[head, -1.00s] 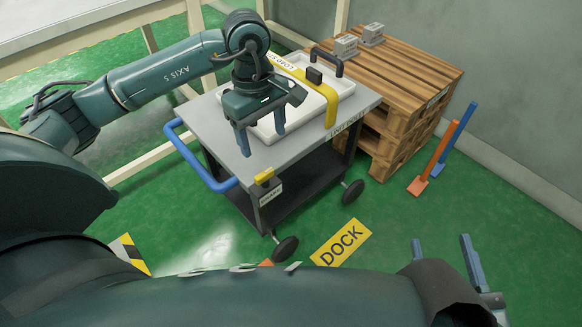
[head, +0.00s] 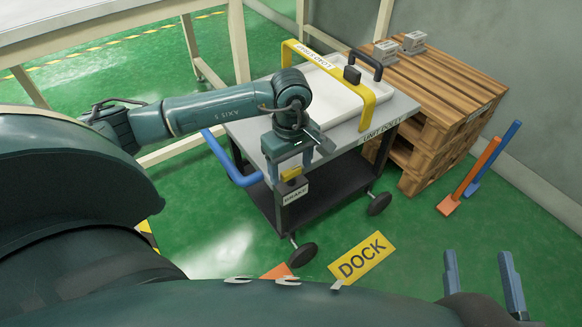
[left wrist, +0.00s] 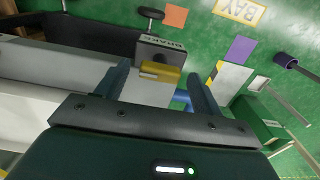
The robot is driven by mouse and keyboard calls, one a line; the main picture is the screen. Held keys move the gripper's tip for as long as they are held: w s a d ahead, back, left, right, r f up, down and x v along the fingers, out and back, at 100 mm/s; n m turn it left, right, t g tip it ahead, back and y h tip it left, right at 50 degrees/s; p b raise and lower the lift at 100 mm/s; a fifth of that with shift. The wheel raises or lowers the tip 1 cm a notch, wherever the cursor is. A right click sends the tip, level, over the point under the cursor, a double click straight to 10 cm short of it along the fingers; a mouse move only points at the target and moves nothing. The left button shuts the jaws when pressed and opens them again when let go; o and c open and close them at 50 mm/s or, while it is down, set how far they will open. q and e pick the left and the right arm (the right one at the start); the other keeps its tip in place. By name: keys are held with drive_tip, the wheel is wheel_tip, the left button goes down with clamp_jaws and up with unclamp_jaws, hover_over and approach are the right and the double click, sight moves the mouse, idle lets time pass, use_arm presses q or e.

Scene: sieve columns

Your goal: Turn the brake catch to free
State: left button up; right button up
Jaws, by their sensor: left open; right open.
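The yellow brake catch (head: 292,174) sits on a grey box labelled BRAKE (head: 295,192) at the near corner of the unit dolly (head: 250,133). My left gripper (head: 291,164) is open and points down at the catch. In the left wrist view the catch (left wrist: 160,73) shows between and just beyond the two open fingers (left wrist: 158,70), with the brake box (left wrist: 161,50) behind it. I cannot tell whether a finger touches the catch. My right gripper (head: 478,253) is open and empty, low over the green floor at the right.
A white tray (head: 335,110) under a yellow load strap (head: 369,100) is on the dolly. A blue handle (head: 232,165) sticks out left of the brake. A wooden pallet stack (head: 440,95) stands behind right.

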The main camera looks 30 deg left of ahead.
use_arm(q)
drive_tip(key=shift+c, duration=0.6)
drive_tip(key=c, duration=0.9)
drive_tip(key=shift+o, duration=0.2)
